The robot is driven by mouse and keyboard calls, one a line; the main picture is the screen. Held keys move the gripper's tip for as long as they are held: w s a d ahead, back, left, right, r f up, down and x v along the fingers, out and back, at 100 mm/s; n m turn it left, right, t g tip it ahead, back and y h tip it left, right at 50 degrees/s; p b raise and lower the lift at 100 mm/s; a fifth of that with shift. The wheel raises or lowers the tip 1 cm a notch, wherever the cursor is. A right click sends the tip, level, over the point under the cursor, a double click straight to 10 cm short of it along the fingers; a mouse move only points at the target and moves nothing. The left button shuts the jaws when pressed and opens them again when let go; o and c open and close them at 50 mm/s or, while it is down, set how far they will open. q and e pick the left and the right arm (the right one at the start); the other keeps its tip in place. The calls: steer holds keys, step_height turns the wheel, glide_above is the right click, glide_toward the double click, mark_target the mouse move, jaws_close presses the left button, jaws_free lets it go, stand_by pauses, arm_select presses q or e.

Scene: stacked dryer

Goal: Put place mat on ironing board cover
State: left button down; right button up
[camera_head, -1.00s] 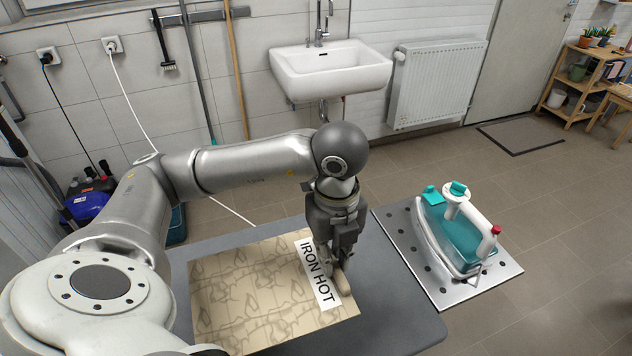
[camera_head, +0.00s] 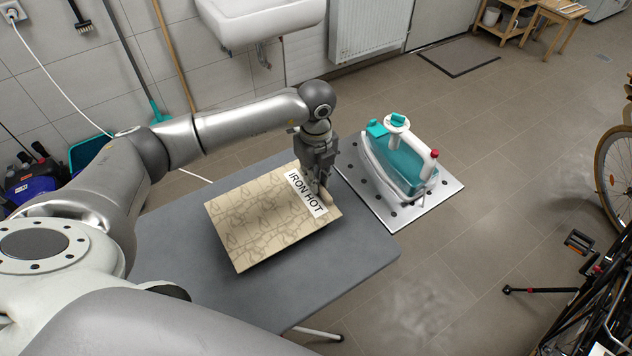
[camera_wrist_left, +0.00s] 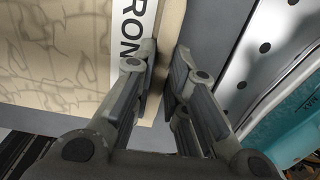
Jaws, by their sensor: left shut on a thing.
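The place mat (camera_head: 258,222) is beige with a brown leaf-like pattern and a white "IRON HOT" strip along its right side. It lies flat over the grey ironing board cover (camera_head: 180,245); I cannot tell whether it touches the cover everywhere. My left gripper (camera_head: 324,192) points down at the mat's right edge and is shut on it. In the left wrist view the fingers (camera_wrist_left: 166,55) stand at the mat's plain edge strip (camera_wrist_left: 170,25) and hide part of the strip's lettering. My right gripper is not in view.
A teal and white iron (camera_head: 400,160) stands on a perforated metal rest (camera_head: 430,200) just right of my left gripper. A sink (camera_head: 262,20) and radiator (camera_head: 372,25) are on the back wall. A bicycle (camera_head: 605,220) stands at the far right. Bare cover shows left of and below the mat.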

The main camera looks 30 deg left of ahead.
arm_select(q)
step_height(320, 180, down, 3)
steer(key=shift+w+p, duration=0.1)
steer(key=shift+p, duration=0.7)
steer(key=shift+f, duration=0.15)
steer(key=c, duration=1.5)
jaws_free()
steer(key=shift+o, duration=0.2)
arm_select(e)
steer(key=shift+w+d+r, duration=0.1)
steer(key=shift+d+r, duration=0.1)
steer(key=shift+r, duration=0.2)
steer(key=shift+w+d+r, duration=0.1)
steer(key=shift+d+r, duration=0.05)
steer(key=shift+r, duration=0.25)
